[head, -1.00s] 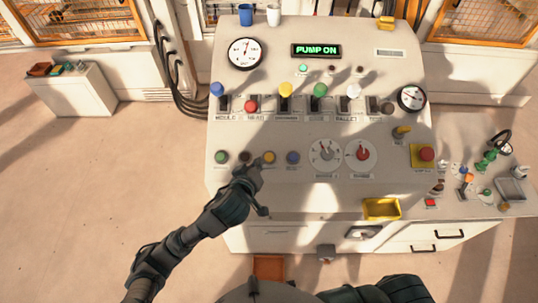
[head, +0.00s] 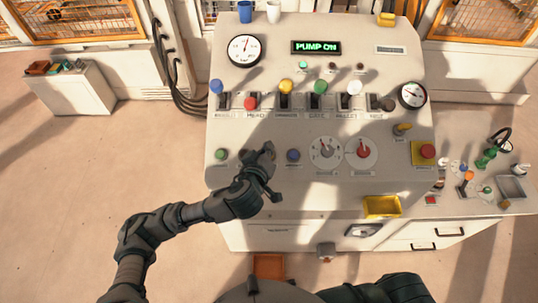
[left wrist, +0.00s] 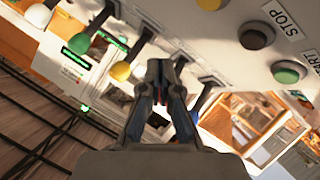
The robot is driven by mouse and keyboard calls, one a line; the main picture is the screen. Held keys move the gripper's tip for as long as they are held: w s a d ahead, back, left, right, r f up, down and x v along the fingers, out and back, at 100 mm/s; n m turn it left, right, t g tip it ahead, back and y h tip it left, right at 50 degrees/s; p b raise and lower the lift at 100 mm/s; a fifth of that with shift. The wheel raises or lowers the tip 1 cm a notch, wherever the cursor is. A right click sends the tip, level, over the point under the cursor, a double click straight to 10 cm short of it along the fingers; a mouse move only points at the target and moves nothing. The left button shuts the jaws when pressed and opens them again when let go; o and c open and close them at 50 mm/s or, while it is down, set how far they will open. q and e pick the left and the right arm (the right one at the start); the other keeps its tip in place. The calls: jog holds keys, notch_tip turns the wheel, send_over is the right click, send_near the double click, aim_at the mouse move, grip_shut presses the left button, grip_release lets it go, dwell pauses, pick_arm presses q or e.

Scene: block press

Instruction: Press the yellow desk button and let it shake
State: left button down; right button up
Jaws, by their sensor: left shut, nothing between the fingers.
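The yellow desk button is hidden in the head view behind my left gripper (head: 268,152), which is over its place in the lower button row. The gripper is shut and empty; I cannot tell whether it touches the button. Beside it in the row are a blue button (head: 293,155) on the right and a green button (head: 221,154) on the left. In the left wrist view the shut fingers (left wrist: 167,70) point away from the camera. A green button (left wrist: 289,72) and a dark button (left wrist: 257,36) show there at upper right. My right gripper is not in view.
Toggle levers with coloured knobs, such as the yellow knob (head: 285,86), stand above the row. Two dials (head: 342,153) lie to the right, with a red button on a yellow base (head: 427,152) further right. A yellow tray (head: 382,207) sits at the front edge. The display (head: 316,47) reads PUMP ON.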

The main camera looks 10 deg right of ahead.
pick_arm(q)
jog(key=f+b, duration=0.1)
jog(key=f, duration=0.1)
jog(key=w+f+b, duration=0.1)
jog(key=f+b, duration=0.1)
jog(key=w+f+b, duration=0.1)
jog(key=f, duration=0.1)
jog(key=shift+w+d, duration=0.2)
jog(key=shift+d, duration=0.15)
jog(key=shift+w+d+f+b, duration=0.2)
jog(key=shift+w+f+b, duration=0.1)
jog(key=shift+f+b, duration=0.3)
jog(key=shift+a, duration=0.15)
jog(key=shift+w+f, duration=0.1)
dwell(0.4)
jog(key=shift+f, duration=0.2)
jog(key=shift+w, duration=0.1)
